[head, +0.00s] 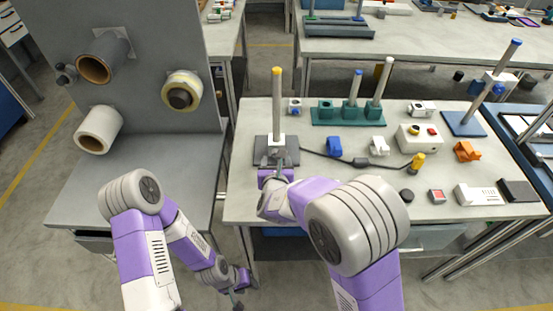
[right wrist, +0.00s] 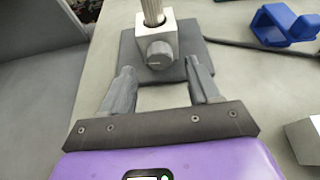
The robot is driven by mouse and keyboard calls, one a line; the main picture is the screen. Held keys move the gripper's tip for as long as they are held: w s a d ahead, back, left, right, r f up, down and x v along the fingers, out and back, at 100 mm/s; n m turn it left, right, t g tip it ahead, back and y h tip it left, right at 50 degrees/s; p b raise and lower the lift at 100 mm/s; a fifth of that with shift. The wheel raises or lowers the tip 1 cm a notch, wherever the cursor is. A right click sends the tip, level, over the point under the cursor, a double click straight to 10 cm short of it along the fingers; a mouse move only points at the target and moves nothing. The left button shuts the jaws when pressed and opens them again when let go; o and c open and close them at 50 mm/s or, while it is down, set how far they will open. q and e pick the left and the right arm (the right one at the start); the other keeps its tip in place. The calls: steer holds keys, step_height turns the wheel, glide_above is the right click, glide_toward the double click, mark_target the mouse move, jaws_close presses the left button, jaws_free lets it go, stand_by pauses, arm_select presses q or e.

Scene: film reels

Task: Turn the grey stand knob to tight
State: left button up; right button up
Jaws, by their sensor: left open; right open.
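The grey stand has a dark grey base plate (head: 291,157), an upright rod with a yellow cap (head: 277,72) and a light metal block (right wrist: 170,29) low on the rod. The round grey stand knob (right wrist: 158,54) faces the right wrist camera on the front of this block. My right gripper (head: 276,162) is open at the stand's front. In the right wrist view its fingers (right wrist: 159,66) lie left and right of the knob, with gaps; the depth between is unclear. My left gripper (head: 239,294) is open, low, in front of the table and away from the stand.
A green base with several posts (head: 325,117) stands behind right. A blue clamp (head: 334,146), a white clamp (head: 377,145) and a black cable (head: 325,157) lie right of the stand. A grey panel with reels (head: 181,92) stands left.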

steer(key=shift+x, duration=1.4)
steer(key=c, duration=1)
steer(key=shift+d+f+m+y+b, duration=0.15)
steer(key=shift+m+y+b, duration=0.2)
steer(key=shift+b, duration=0.5)
steer(key=shift+c, duration=0.2)
steer(key=shift+d+m+y, duration=0.1)
steer(key=shift+m+y, duration=0.25)
steer(key=shift+m, duration=0.3)
steer(key=shift+m+y, duration=0.4)
steer(key=o, duration=1)
